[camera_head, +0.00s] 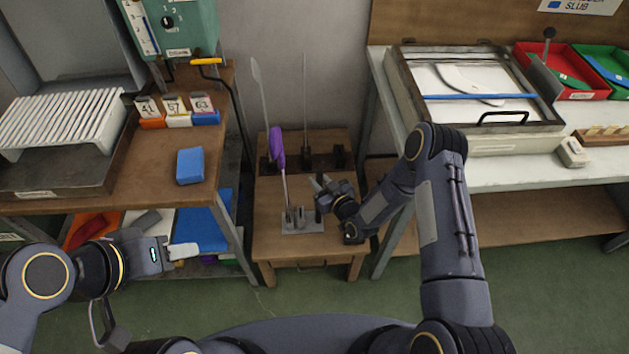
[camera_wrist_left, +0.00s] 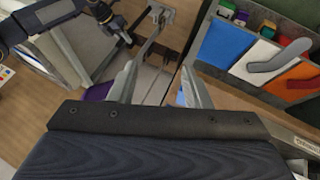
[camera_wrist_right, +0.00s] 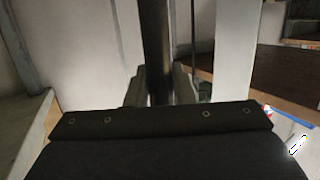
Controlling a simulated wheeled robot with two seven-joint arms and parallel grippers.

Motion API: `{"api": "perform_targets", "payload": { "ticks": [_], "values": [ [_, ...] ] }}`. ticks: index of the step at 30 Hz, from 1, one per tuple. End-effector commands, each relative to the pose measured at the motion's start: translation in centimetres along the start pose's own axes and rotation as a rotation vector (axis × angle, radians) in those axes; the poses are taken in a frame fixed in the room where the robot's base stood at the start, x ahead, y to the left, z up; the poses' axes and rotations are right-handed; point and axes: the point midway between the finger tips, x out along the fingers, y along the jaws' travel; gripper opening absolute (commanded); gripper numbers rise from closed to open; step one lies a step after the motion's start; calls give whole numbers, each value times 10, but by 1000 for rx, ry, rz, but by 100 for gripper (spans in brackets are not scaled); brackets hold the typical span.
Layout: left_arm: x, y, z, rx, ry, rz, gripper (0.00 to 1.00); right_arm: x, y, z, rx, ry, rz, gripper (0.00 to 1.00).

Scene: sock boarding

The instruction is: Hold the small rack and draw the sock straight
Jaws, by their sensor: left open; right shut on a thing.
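The small rack (camera_head: 302,226) is a grey metal base on the small wooden table in the middle. A purple sock (camera_head: 277,146) sits partway up a thin upright board (camera_head: 258,85) above the rack. My right gripper (camera_head: 318,188) is beside the rack, shut on a dark upright post, which shows between its fingers in the right wrist view (camera_wrist_right: 155,50). The post appears to belong to the rack. My left gripper (camera_head: 183,252) is open and empty, low at the left and apart from the sock. Its two fingers show spread in the left wrist view (camera_wrist_left: 158,88).
A left bench (camera_head: 150,150) holds a blue block (camera_head: 190,166), number cards and a slatted white rack. A right bench (camera_head: 520,165) holds a framed press and red and green trays. Coloured bins (camera_wrist_left: 240,50) stand beneath the left bench. A thin rod stands behind the rack.

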Motion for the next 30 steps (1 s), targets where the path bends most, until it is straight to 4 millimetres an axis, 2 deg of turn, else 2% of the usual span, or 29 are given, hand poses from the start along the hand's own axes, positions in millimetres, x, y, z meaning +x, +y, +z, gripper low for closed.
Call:
{"api": "perform_targets", "payload": {
  "ticks": [5,8,12,18,30],
  "values": [
    [16,9,-20,27,26,26,44,0,0,0,0,0,0,9],
    [36,19,-42,52,65,52,44,0,0,0,0,1,0,9],
    [73,35,-74,86,138,81,44,0,0,0,0,1,0,9],
    [129,55,-107,124,248,84,44,0,0,0,0,1,0,9],
    [234,79,-136,198,525,-27,44,0,0,0,0,1,0,9]
  ]
}}
